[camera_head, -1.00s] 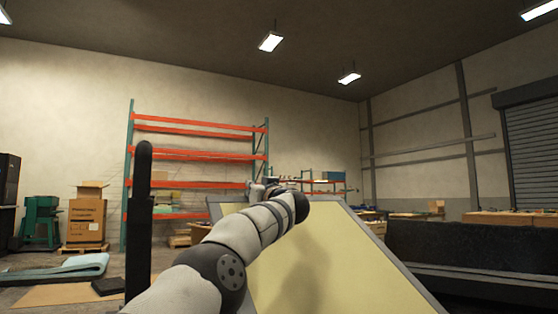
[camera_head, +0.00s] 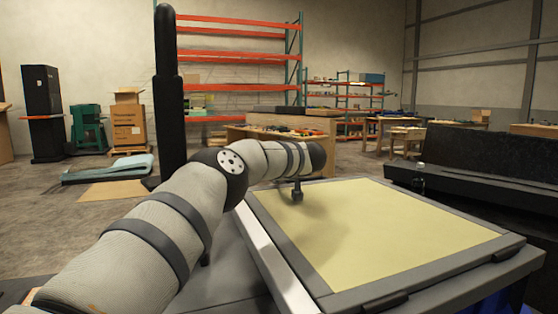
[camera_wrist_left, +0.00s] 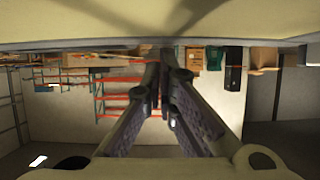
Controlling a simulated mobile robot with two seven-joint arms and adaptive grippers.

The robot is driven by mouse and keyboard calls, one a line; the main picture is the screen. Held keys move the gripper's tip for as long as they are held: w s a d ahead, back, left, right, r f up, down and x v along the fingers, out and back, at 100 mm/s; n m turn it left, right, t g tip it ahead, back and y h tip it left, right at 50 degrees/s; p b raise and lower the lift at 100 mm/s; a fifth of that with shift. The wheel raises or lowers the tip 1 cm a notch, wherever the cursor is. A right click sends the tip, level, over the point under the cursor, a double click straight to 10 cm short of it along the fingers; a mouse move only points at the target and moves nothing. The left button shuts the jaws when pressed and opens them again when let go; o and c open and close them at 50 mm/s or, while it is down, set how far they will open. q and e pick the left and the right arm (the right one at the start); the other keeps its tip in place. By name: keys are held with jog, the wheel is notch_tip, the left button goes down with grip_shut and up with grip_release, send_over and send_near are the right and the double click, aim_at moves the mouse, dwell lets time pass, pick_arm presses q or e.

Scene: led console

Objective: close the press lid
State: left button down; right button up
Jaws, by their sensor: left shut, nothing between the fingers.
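The press lid (camera_head: 400,225) is a pale yellow panel in a grey frame, low and nearly flat in the head view. I cannot tell whether its frame rests fully on the base. My left arm reaches over the lid's far left part, and a small dark piece under its end casts a shadow on the yellow face. My left gripper (camera_wrist_left: 163,65) shows in the left wrist view, its fingers shut together and empty. The yellow surface fills the top of that upside-down view, apart from the fingers as far as I can see. My right gripper is out of view.
A black padded block (camera_head: 480,170) stands right of the lid. A tall dark post (camera_head: 166,90) rises left of it. Workbenches (camera_head: 285,135), an orange rack (camera_head: 238,55) and cardboard boxes (camera_head: 128,122) stand farther back. Open floor lies to the left.

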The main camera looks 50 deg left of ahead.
pick_arm(q)
jog(key=shift+f, duration=0.55)
jog(key=shift+d+f, duration=0.1)
jog(key=shift+f, duration=0.1)
jog(key=v, duration=1.2)
jog(key=shift+s+r, duration=0.15)
jog(key=shift+r, duration=0.3)
